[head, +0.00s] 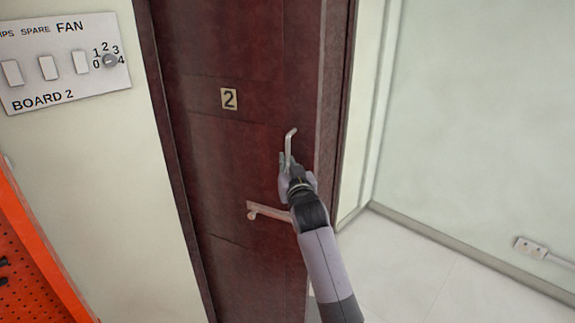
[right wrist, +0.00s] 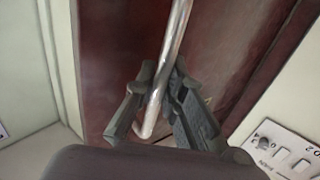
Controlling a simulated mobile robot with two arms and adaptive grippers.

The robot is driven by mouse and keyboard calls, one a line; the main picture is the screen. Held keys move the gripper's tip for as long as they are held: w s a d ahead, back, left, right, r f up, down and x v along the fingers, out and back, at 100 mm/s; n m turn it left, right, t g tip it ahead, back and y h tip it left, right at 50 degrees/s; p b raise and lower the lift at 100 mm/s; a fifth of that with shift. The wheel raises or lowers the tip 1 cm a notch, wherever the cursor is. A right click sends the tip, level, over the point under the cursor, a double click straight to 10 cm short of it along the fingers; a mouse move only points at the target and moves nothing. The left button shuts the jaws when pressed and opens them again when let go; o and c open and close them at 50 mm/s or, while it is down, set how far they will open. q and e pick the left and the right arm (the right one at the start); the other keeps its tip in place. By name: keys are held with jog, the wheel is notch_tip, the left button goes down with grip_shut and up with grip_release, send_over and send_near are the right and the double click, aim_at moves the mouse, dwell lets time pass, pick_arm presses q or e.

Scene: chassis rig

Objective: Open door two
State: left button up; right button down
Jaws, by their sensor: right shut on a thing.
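Door two (head: 235,150) is a dark red-brown door with a small "2" plate (head: 229,99). A metal pull bar (head: 291,140) stands near its right edge and shows close up in the right wrist view (right wrist: 179,28). A lever handle (head: 265,211) sits lower on the door, its right end hidden by my arm. My right gripper (head: 288,163) is at the pull bar. In the right wrist view its fingers (right wrist: 163,78) are shut on the bar, one on each side. I cannot tell whether the door is slightly ajar. My left gripper is not in view.
A switch board (head: 66,62) marked "BOARD 2" is on the wall left of the door. An orange perforated panel (head: 35,245) stands at the lower left. Pale floor (head: 410,260) lies clear to the right, beside a wall with a socket (head: 531,248).

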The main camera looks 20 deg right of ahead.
jog(key=c, duration=1.7)
grip_release()
jog(key=shift+s+r, duration=0.1)
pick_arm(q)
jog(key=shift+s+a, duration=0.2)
pick_arm(e)
jog(key=shift+o, duration=0.2)
jog(key=s, duration=1.2)
jog(key=shift+a, duration=0.35)
jog(key=shift+w+f, duration=0.1)
jog(key=shift+f, duration=0.1)
